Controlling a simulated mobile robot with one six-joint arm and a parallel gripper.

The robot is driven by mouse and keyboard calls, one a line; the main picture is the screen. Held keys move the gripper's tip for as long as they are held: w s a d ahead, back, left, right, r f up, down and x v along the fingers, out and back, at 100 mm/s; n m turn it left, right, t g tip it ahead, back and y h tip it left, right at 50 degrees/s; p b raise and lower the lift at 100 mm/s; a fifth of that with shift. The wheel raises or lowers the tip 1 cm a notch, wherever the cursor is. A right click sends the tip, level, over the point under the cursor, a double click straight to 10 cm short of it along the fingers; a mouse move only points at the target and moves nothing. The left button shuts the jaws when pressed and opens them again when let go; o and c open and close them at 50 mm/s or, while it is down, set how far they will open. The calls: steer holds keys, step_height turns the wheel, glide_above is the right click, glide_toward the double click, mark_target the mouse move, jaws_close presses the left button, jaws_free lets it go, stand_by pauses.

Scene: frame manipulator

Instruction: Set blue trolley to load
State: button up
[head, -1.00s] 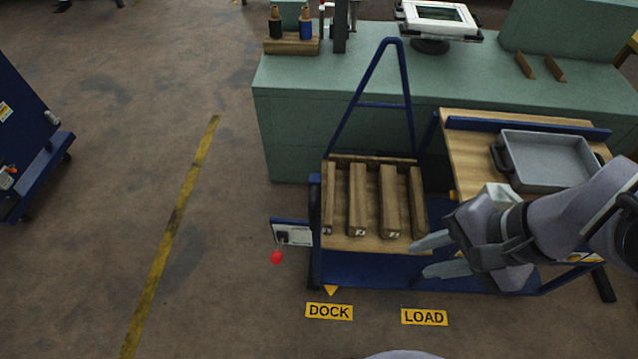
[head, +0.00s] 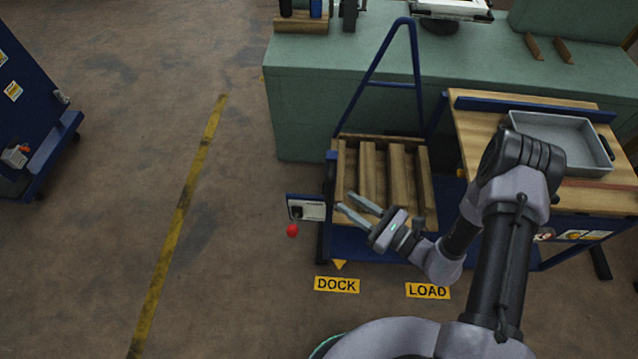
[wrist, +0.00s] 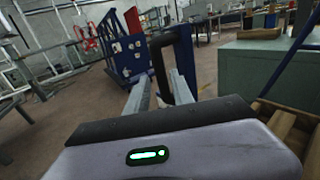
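The blue trolley (head: 416,70) stands against the green bench with an upright blue frame and a wooden deck of several slats. The yellow pointer (head: 340,265) at its front edge is just above the DOCK label (head: 337,285). The LOAD label (head: 428,291) is on the floor to the right. A red ball (head: 292,230) hangs by a pale plate (head: 308,210) at the trolley's left side. My gripper (head: 353,203) is open and appears empty over the deck's front left, its fingers pointing left. Its fingers also show apart in the wrist view (wrist: 160,88).
To the right stands a wooden-topped table (head: 478,125) with a grey tray (head: 555,140). The green bench (head: 300,100) runs behind. Another blue cart (head: 30,120) is at far left. Floor with a yellow line (head: 185,200) lies clear between.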

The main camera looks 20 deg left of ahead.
steer(key=b+x, duration=0.1)
steer(key=x, duration=0.9)
steer(key=shift+b, duration=0.3)
jaws_close()
stand_by(0.8)
